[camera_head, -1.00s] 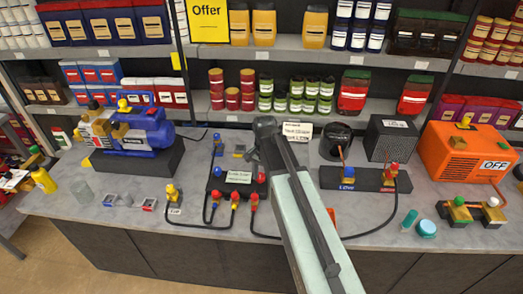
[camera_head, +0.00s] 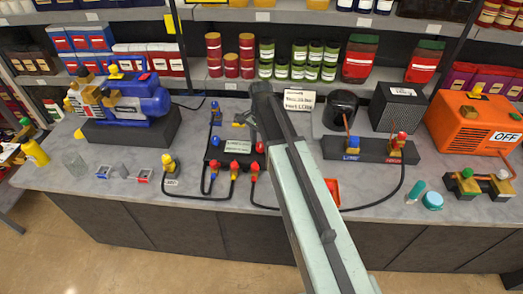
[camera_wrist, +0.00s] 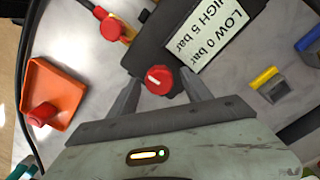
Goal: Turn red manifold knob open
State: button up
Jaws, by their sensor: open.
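The red manifold knob (camera_wrist: 158,79) is a round cap with a pale mark on its face, on the side of the dark manifold block (camera_wrist: 150,50). In the wrist view my gripper (camera_wrist: 160,84) is open, with one finger on each side of the knob. I cannot tell whether the fingers touch it. In the head view the red knob (camera_head: 260,147) shows beside my arm, at the right end of the manifold. The manifold's label plate (camera_head: 237,149) faces up, and in the wrist view it reads low 0 bar, high 5 bar. My fingertips are hidden in the head view.
An orange tray (camera_wrist: 53,95) with a red part lies at left in the wrist view. Red-capped yellow fittings (camera_head: 233,168) with black hoses stand at the manifold's front. A blue pump (camera_head: 130,100) stands left, an orange machine (camera_head: 480,125) right.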

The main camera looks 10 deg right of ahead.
jog(key=shift+c, duration=0.4)
grip_shut()
jog(key=shift+n, duration=0.3)
jog(key=n, duration=0.3)
jog(key=shift+n, duration=0.4)
jog(key=n, duration=0.4)
jog(key=shift+n, duration=0.3)
jog(key=n, duration=0.8)
jog(key=shift+n, duration=0.6)
